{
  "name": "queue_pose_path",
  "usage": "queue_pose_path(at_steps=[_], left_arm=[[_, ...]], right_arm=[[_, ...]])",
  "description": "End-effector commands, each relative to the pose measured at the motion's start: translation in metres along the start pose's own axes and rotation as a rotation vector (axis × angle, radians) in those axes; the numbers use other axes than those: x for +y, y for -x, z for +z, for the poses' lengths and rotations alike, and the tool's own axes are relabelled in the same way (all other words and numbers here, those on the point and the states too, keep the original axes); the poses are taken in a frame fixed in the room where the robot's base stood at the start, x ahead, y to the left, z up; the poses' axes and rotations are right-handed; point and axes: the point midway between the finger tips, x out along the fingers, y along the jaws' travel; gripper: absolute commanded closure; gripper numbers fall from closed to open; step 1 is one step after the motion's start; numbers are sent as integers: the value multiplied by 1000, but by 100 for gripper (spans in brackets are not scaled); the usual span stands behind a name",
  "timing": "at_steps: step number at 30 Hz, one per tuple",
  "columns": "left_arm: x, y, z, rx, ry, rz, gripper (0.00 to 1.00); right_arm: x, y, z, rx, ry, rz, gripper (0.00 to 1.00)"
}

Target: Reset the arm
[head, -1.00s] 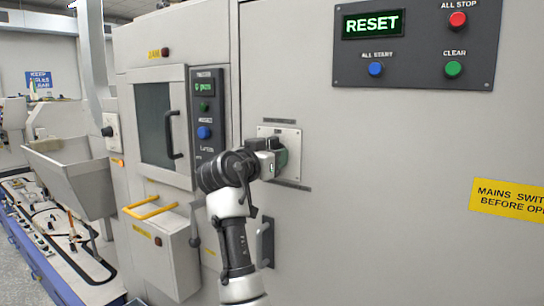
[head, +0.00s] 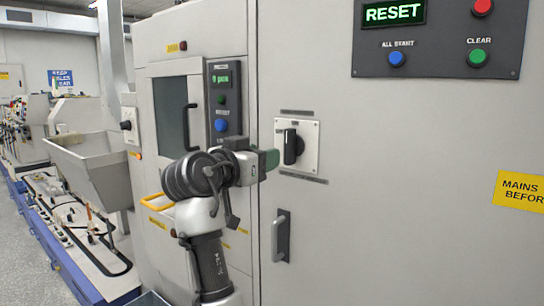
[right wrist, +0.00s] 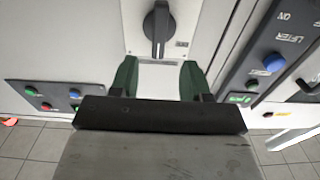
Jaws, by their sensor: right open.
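My right gripper (head: 267,162) is in the head view, just left of a black rotary switch (head: 292,147) on a pale square plate (head: 311,150). The switch handle stands upright. In the right wrist view my right gripper (right wrist: 159,80) shows two green fingers spread apart with nothing between them. The rotary switch (right wrist: 158,30) lies beyond the fingertips there, apart from them. A display reading RESET (head: 395,12) glows green at the top right in the head view. My left gripper is not in view.
A control panel with a blue button (head: 397,59) and a green button (head: 477,57) is at upper right. A door handle (head: 281,236) sits below the switch. A machine door with a window (head: 172,112) and a grey hopper (head: 90,160) are at left.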

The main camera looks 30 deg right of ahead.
Motion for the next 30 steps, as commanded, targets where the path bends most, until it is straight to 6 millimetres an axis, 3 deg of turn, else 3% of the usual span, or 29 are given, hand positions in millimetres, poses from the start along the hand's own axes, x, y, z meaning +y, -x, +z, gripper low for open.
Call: queue_pose_path(at_steps=[17,20,23,25,30], left_arm=[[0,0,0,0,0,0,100],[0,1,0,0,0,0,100],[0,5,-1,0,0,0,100],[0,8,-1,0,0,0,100],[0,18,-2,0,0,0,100]], right_arm=[[0,5,0,0,1,0,53],[-8,3,9,-1,33,-19,53],[-33,-2,39,-3,130,-82,53],[-58,-6,75,-11,229,-156,53],[-107,-7,196,-63,483,-371,53]])
